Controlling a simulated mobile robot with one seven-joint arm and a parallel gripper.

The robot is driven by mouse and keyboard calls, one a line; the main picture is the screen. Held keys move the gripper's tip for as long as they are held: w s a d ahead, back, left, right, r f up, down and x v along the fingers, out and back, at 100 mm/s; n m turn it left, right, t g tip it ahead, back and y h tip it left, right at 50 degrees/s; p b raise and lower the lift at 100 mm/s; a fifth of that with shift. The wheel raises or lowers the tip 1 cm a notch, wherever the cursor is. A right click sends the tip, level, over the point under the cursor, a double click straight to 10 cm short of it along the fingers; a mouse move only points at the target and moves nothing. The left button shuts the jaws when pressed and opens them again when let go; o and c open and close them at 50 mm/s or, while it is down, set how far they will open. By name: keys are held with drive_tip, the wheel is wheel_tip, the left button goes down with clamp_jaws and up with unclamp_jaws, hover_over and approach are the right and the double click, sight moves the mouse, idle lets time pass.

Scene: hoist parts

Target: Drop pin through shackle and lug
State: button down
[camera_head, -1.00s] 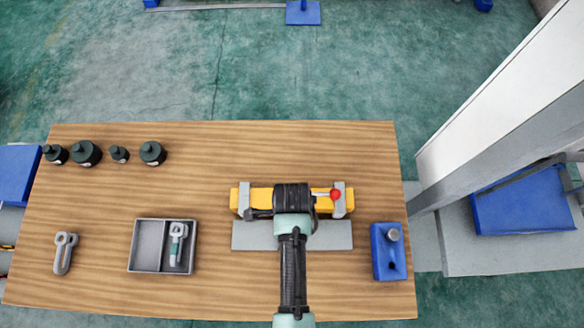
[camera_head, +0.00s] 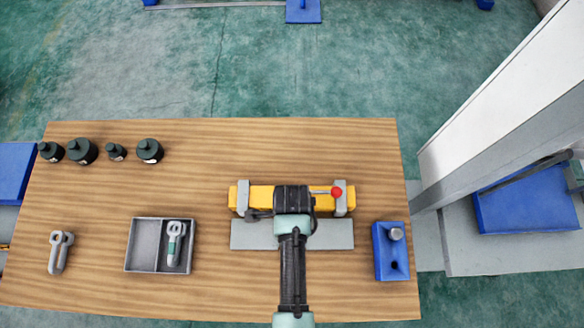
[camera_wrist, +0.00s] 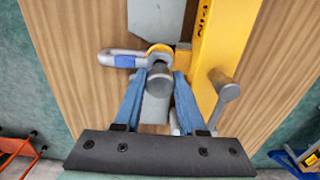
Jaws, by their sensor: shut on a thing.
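My gripper (camera_wrist: 161,76) has its two blue fingers closed on the grey pin (camera_wrist: 158,86) in the wrist view. The pin's round head faces the camera, beside the yellow lug (camera_wrist: 158,48). The grey shackle (camera_wrist: 112,57) with a blue band lies to the left, its end at the lug and pin. Whether the pin is in the holes is hidden. In the head view my gripper (camera_head: 293,198) is over the yellow beam (camera_head: 261,196) and covers the shackle's joint.
A grey plate (camera_head: 335,236) lies in front of the beam. A blue block (camera_head: 382,262) holding another pin (camera_head: 396,234) stands right. A divided tray (camera_head: 143,246) holds a green-banded shackle (camera_head: 175,240); another shackle (camera_head: 60,250) lies left. Several dark weights (camera_head: 82,151) stand at back left.

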drive_tip(key=shift+f+b, duration=0.4)
drive_tip(key=shift+f, duration=0.25)
drive_tip(key=shift+f, duration=0.1)
drive_tip(key=shift+c, duration=2)
unclamp_jaws()
wheel_tip(320, 180, up, 13)
drive_tip(key=b, duration=0.1)
